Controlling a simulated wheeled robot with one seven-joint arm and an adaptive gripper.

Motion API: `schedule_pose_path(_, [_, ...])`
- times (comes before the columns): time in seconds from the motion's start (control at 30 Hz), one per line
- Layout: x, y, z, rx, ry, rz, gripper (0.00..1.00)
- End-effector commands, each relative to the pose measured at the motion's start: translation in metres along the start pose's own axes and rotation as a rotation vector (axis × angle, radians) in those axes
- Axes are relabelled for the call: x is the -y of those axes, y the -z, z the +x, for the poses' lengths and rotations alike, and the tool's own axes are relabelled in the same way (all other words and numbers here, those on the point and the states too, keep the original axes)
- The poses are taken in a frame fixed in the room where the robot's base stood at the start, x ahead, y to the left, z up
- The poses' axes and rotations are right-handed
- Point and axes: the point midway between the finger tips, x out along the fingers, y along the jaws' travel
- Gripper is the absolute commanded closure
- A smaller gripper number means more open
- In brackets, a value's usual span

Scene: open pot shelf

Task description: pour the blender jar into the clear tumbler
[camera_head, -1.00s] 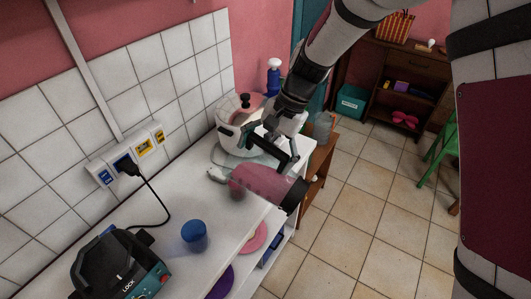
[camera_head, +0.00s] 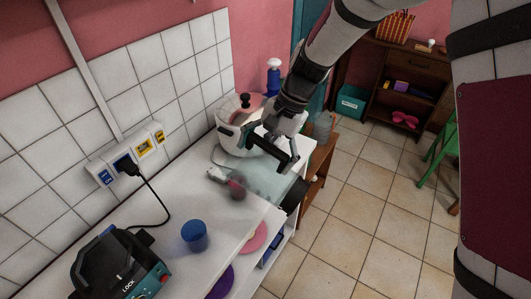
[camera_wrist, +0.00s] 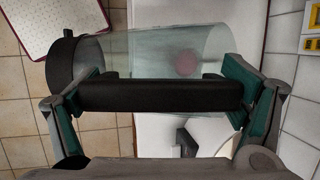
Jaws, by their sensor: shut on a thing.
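The blender jar (camera_head: 265,182) is a clear vessel with a black collar (camera_head: 296,196) and black handle. It is tipped onto its side over the white counter, mouth to the left, and looks nearly empty. My gripper (camera_head: 280,155) is shut on its handle, which also shows in the wrist view (camera_wrist: 160,96). A pink round patch (camera_head: 237,187) shows at the jar's mouth and through its wall in the wrist view (camera_wrist: 186,63). It looks like the pink contents in the clear tumbler, whose own walls I cannot make out.
A blue cup (camera_head: 194,236) and the teal-black blender base (camera_head: 122,268) stand on the counter (camera_head: 165,215) in front. A white cooker (camera_head: 236,135) stands behind the jar. A pale item (camera_head: 216,174) lies by the mouth. Pink (camera_head: 256,238) and purple plates are on the shelf below.

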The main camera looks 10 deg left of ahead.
Motion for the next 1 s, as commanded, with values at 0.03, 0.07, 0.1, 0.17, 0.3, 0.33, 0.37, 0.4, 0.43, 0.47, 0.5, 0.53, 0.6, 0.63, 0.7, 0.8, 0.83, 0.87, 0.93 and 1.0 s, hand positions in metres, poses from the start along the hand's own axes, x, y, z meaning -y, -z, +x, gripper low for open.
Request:
schedule_pose_path(0.03, [0.001,0.000,-0.001,-0.001,0.001,0.000,0.70])
schedule_pose_path(0.07, [0.001,0.000,-0.001,0.000,0.001,0.000,0.70])
schedule_pose_path(0.1, [0.001,0.000,-0.001,-0.001,0.001,0.000,0.70])
schedule_pose_path(0.17, [0.000,0.000,-0.001,0.000,0.003,0.000,0.70])
schedule_pose_path(0.3, [0.000,-0.001,-0.005,0.002,0.058,-0.012,0.70])
schedule_pose_path(0.33, [0.000,-0.002,-0.007,0.001,0.079,-0.019,0.70])
schedule_pose_path(0.37, [0.000,-0.002,-0.009,0.001,0.103,-0.025,0.70])
schedule_pose_path(0.4, [0.001,-0.003,-0.011,0.000,0.135,-0.037,0.70])
schedule_pose_path(0.43, [0.001,-0.003,-0.012,0.002,0.157,-0.044,0.70])
schedule_pose_path(0.47, [0.002,-0.003,-0.013,0.002,0.179,-0.052,0.70])
schedule_pose_path(0.5, [0.002,-0.004,-0.015,-0.001,0.208,-0.061,0.70])
schedule_pose_path(0.53, [0.003,-0.004,-0.016,-0.001,0.229,-0.069,0.70])
schedule_pose_path(0.6, [0.004,-0.005,-0.019,0.001,0.280,-0.086,0.70])
schedule_pose_path(0.63, [0.004,-0.005,-0.021,-0.001,0.302,-0.093,0.70])
schedule_pose_path(0.7, [0.005,-0.006,-0.024,0.000,0.351,-0.108,0.70])
schedule_pose_path(0.8, [0.006,-0.008,-0.029,-0.001,0.421,-0.131,0.70])
schedule_pose_path(0.83, [0.007,-0.008,-0.030,-0.002,0.441,-0.137,0.70])
schedule_pose_path(0.87, [0.007,-0.009,-0.031,0.001,0.462,-0.144,0.70])
schedule_pose_path(0.93, [0.008,-0.010,-0.034,0.000,0.510,-0.161,0.70])
schedule_pose_path(1.0, [0.009,-0.011,-0.037,0.001,0.559,-0.177,0.70])
